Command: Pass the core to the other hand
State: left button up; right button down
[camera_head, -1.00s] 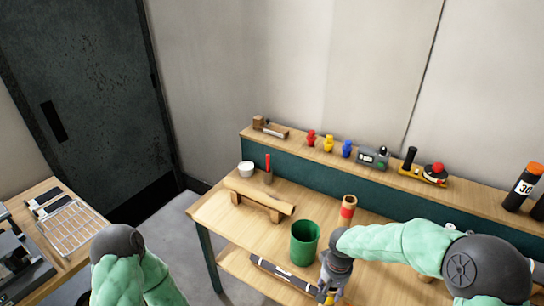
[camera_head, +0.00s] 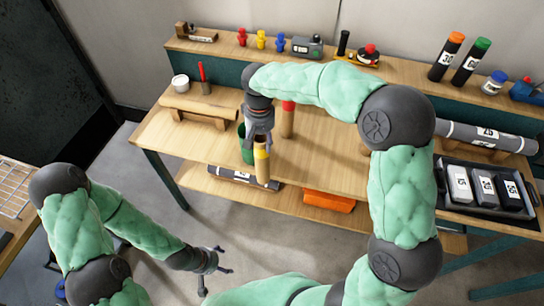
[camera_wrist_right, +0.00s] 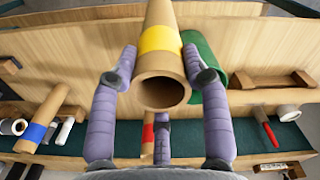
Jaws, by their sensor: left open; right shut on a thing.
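The core is a brown cardboard tube with a yellow band (camera_head: 262,171). My right gripper (camera_head: 260,143) is shut on its upper end, and the core hangs roughly upright just in front of the table edge. In the right wrist view the fingers (camera_wrist_right: 160,62) close on either side of the core (camera_wrist_right: 159,18), near its open hollow end. My left gripper (camera_head: 221,261) is open and empty, lower in the head view and apart from the core, with its fingers pointing right.
A green bin (camera_head: 245,151) stands on the table just behind the core. A red-banded tube (camera_head: 287,122) stands beside it. A wooden rest (camera_head: 199,107) lies at left. An orange box (camera_head: 328,201) sits on the lower shelf. A black tray (camera_head: 457,205) holds labelled items at right.

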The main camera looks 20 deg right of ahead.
pick_arm(q)
jog(key=shift+o, duration=2.2)
jog(key=shift+w+r, duration=0.1)
jog(key=shift+w, duration=0.15)
jog(key=w+d+r+m+t+y, duration=0.1)
jog(key=w+d+r+m+t, duration=0.2)
jog(key=w+r, duration=0.85)
jog(key=w+d+r+t+y, duration=0.2)
jog(key=w+r+t, duration=0.4)
jog(key=w+r, duration=0.55)
jog(key=s+d+r+t, duration=0.1)
jog(key=d+r, duration=0.2)
jog(key=r, duration=0.6)
jog(key=d+r+t, duration=0.2)
jog(key=d+r, duration=0.1)
jog(key=r, duration=0.7)
jog(key=s+d+r+t, duration=0.1)
jog(key=d+r, duration=0.2)
jog(key=r, duration=0.6)
jog(key=x, duration=1.2)
jog(key=shift+a, duration=0.25)
pick_arm(e)
jog(key=w+a+r, duration=0.3)
jog(key=r, duration=0.4)
jog(key=w+a+r, duration=0.3)
jog(key=r, duration=0.4)
jog(key=w+a+r, duration=0.3)
jog(key=r, duration=0.4)
jog(key=shift+w+r, duration=0.2)
jog(key=shift+w, duration=0.1)
